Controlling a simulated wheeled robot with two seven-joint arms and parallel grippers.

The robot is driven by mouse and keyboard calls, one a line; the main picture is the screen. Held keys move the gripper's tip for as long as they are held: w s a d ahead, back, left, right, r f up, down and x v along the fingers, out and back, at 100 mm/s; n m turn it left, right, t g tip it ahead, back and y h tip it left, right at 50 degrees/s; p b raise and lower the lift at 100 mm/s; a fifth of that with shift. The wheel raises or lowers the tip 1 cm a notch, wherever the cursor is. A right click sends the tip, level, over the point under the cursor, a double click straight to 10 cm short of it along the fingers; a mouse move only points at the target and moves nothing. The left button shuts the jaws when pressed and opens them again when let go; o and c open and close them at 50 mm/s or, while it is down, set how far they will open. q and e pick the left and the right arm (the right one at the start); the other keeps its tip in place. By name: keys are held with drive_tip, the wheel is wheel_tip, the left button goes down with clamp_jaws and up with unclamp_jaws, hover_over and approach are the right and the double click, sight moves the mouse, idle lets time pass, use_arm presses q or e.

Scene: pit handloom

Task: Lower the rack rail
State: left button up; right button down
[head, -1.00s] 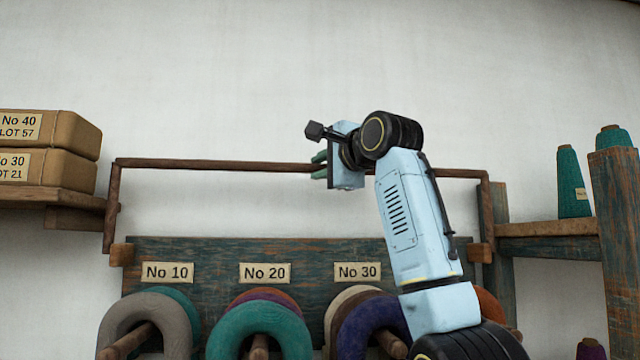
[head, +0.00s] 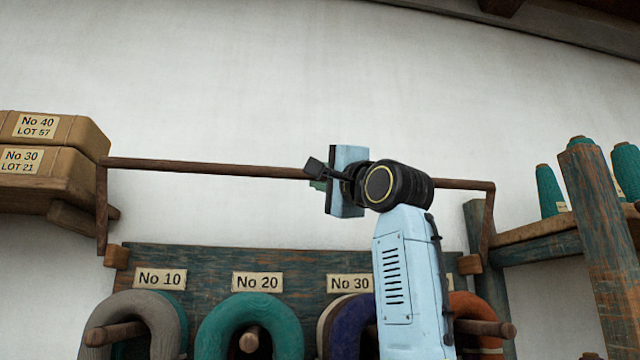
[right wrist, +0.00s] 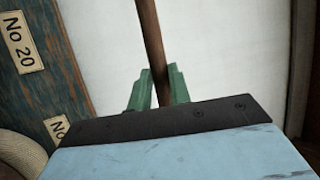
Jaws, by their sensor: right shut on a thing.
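The rack rail (head: 220,168) is a thin brown wooden bar across the wall, held at its ends by two side arms that reach down to wooden blocks on the rack board. It stands raised above the board. My right gripper (head: 318,184) is on the rail right of its middle, and my wrist hides part of the bar. In the right wrist view the green fingers (right wrist: 158,88) sit on both sides of the rail (right wrist: 151,40), shut on it. My left gripper is not in view.
The rack board (head: 210,262) below carries number labels and pegs with yarn hanks (head: 250,322). Wrapped boxes (head: 50,135) sit on a shelf at the left, close to the rail's left end. A post (head: 600,250) and yarn cones (head: 550,190) stand at the right.

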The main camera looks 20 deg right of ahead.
idle(0.3)
drive_tip(key=c, duration=1.3)
unclamp_jaws()
drive_tip(key=b+v, duration=0.4)
drive_tip(key=v, duration=0.9)
drive_tip(key=shift+f+b, duration=0.2)
drive_tip(key=shift+b, duration=0.2)
drive_tip(key=shift+s, duration=0.15)
